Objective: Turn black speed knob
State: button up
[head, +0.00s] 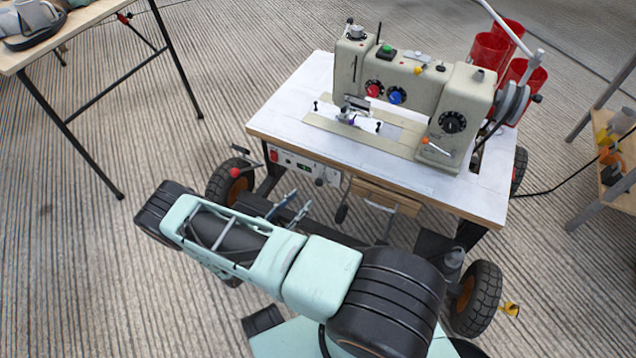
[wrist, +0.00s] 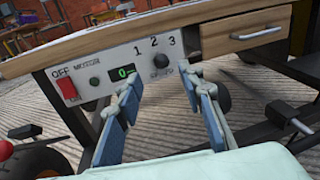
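The black speed knob (wrist: 161,61) is a small round knob on the white control panel (wrist: 113,62) under the table edge, below the printed numbers 1, 2 and 3. In the head view the knob (head: 320,182) is small, at the panel's right end. My gripper (wrist: 163,76) is open, with pale green and blue fingers pointing toward the panel. In the wrist view the knob shows between the two fingertips, and nothing is between the pads. The head view shows my gripper (head: 297,202) low in front of the panel, apart from it.
The panel also has a red switch (wrist: 68,86), a small dark round control (wrist: 95,81) and a green display (wrist: 122,72). A wooden drawer (wrist: 240,38) is to the right. A sewing machine (head: 405,85) stands on the wheeled table (head: 285,110).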

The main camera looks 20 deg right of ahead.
aim_at(319, 182)
jog(key=shift+n+t, duration=0.6)
jog(key=x, duration=0.3)
jog(key=b+x, duration=0.1)
jog(key=x, duration=0.3)
jog(key=f+b+x, duration=0.1)
jog(key=x, duration=0.2)
jog(key=shift+s+d, duration=0.2)
jog(key=shift+d, duration=0.15)
jog(key=shift+c, duration=0.4)
grip_shut()
